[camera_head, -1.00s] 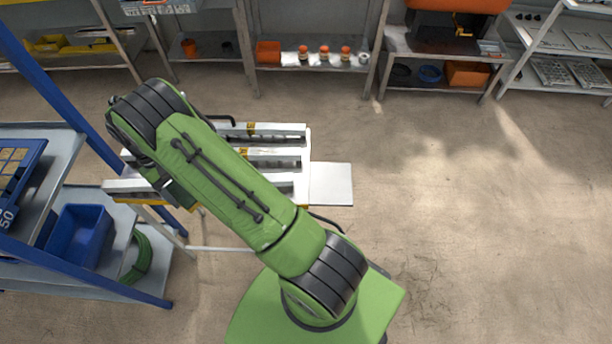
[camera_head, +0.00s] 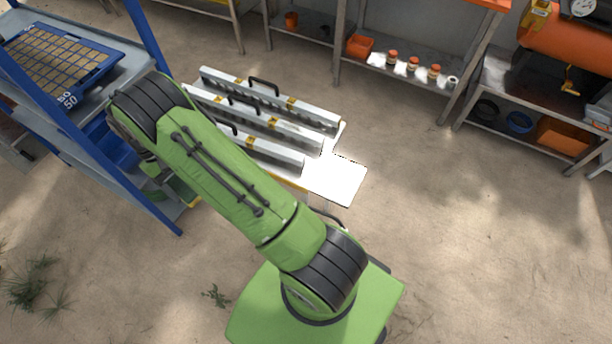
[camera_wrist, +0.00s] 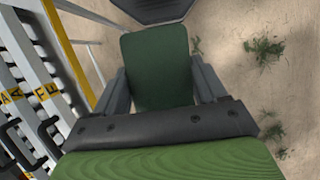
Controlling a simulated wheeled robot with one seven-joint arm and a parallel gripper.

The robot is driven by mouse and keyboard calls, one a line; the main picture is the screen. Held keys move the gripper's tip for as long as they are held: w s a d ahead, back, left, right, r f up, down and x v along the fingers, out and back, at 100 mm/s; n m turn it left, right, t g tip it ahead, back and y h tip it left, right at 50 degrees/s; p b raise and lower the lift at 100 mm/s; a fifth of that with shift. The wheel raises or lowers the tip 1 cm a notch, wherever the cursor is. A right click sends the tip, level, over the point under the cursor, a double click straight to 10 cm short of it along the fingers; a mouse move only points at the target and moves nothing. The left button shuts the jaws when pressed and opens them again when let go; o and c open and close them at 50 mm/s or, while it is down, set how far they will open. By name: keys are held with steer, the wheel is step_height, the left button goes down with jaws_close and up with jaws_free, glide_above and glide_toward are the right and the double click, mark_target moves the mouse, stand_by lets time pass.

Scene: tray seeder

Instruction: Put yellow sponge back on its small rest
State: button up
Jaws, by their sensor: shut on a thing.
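My gripper (camera_wrist: 158,72) shows in the wrist view, its two grey fingers on either side of a flat dark green block (camera_wrist: 157,50) and shut on it. I cannot make out the small rest in either view.
A low table with white rails and black handles (camera_head: 270,125) stands beyond my arm, with a white plate (camera_head: 338,181) at its right end. A blue rack (camera_head: 150,208) stands at the left. Shelves (camera_head: 415,76) line the back. The floor on the right is open.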

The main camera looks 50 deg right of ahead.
steer(key=s+d, duration=0.3)
steer(key=d, duration=0.7)
steer(key=m+y, duration=0.1)
steer(key=m, duration=0.2)
glide_above(340, 181)
steer(key=w, duration=0.2)
steer(key=f, duration=0.3)
steer(key=f+b, duration=0.1)
steer(key=f, duration=0.2)
steer(key=f+b, duration=0.1)
steer(key=f, duration=0.2)
steer(key=shift+s+d+f, duration=0.2)
steer(key=shift+s+f, duration=0.2)
steer(key=shift+f, duration=0.2)
steer(key=o, duration=0.9)
steer(key=shift+o, duration=0.2)
steer(key=shift+r, duration=0.1)
steer(key=p+v, duration=0.2)
steer(key=v, duration=1)
steer(key=shift+r, duration=0.15)
